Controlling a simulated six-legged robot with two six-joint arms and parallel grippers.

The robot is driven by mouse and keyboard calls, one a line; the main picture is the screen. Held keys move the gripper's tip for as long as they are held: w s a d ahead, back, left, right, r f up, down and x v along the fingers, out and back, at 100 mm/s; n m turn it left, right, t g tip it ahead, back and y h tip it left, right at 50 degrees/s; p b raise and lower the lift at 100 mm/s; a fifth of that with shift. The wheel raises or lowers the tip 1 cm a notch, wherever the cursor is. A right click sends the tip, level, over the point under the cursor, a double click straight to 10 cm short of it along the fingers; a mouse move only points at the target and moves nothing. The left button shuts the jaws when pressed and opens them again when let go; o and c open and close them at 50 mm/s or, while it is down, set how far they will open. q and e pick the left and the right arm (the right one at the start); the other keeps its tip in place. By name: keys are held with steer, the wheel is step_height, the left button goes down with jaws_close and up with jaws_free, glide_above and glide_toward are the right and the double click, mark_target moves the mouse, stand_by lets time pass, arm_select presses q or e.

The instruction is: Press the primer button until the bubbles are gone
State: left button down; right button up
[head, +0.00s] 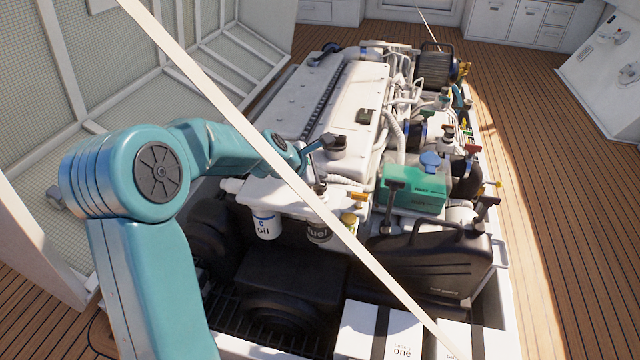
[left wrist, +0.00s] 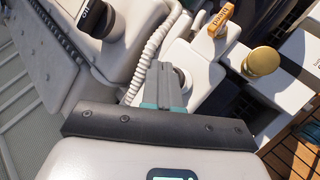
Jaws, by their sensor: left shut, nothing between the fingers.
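A round brass-coloured button (left wrist: 262,60), which looks like the primer button, stands to the right of my fingers in the left wrist view. An orange tag reading "bleed" (left wrist: 222,20) is above and left of it. My left gripper (left wrist: 168,85) is shut and empty, apart from the button. In the head view my left gripper (head: 318,168) is small and partly hard to make out, above the filter area. I cannot make out any bubbles. My right gripper is not in view.
The white engine (head: 345,95) lies behind the filters. An "oil" filter (head: 265,224) hangs left of the fuel one. A green box (head: 412,188) and a black can (head: 430,262) stand to the right. A pale bar (head: 230,105) crosses the view diagonally.

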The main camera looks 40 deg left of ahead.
arm_select(q)
steer(key=shift+f, duration=0.2)
stand_by(0.5)
steer(key=shift+f+b, duration=0.3)
steer(key=shift+b, duration=0.1)
steer(key=shift+f+b, duration=0.8)
steer(key=shift+f, duration=0.1)
stand_by(0.8)
steer(key=shift+r, duration=0.15)
steer(key=shift+r+p, duration=1.2)
steer(key=shift+p, duration=0.2)
steer(key=shift+r, duration=0.1)
step_height(320, 180, up, 5)
steer(key=p, duration=0.5)
